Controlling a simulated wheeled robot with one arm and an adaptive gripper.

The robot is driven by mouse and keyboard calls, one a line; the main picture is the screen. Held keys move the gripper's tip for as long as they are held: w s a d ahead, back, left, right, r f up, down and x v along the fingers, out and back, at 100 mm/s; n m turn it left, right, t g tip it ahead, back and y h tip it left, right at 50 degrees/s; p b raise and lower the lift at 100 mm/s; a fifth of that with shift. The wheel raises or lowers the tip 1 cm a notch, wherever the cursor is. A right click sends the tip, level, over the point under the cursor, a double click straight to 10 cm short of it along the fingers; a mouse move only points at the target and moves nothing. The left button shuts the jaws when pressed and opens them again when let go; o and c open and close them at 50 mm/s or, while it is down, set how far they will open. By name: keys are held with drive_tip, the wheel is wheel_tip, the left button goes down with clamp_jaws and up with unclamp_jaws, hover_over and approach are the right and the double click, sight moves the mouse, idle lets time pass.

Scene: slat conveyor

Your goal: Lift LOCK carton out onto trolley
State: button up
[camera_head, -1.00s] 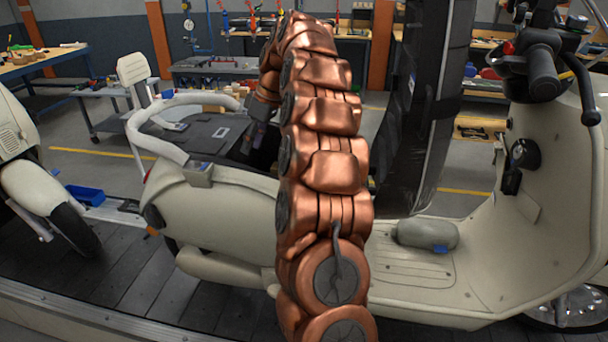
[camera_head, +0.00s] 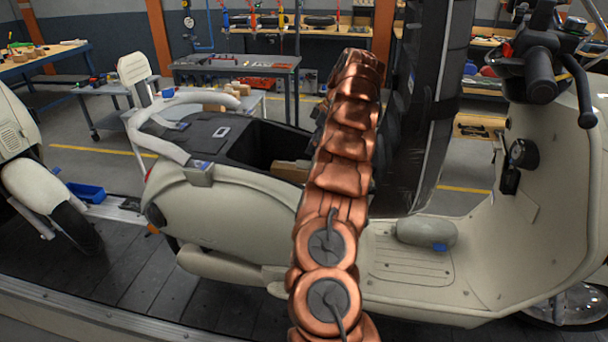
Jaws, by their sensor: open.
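A cream scooter (camera_head: 225,205) stands across the middle with a dark, open bay (camera_head: 250,145) under its raised seat. A tan carton (camera_head: 290,170) shows low in the bay's right end, partly behind my copper arm; no lettering is readable. A light-topped trolley on casters (camera_head: 112,90) stands behind the scooter at the left, with several small tan blocks (camera_head: 215,100) seemingly on its far part. My arm rises in front of the scooter, right of the bay. My gripper is hidden behind the arm, so its fingers do not show.
A dark upright panel (camera_head: 425,110) stands close right of my arm. The scooter's curved cream rail (camera_head: 150,125) borders the bay's left. Another scooter (camera_head: 40,180) and a blue bin (camera_head: 86,192) are at left.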

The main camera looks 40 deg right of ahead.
sight(306, 161)
drive_tip(key=shift+x, duration=0.95)
drive_tip(key=shift+f+p, duration=0.1)
drive_tip(key=shift+p, duration=0.2)
drive_tip(key=shift+p+x, duration=1.3)
drive_tip(key=shift+x, duration=1.15)
drive_tip(key=shift+d, duration=0.1)
clamp_jaws()
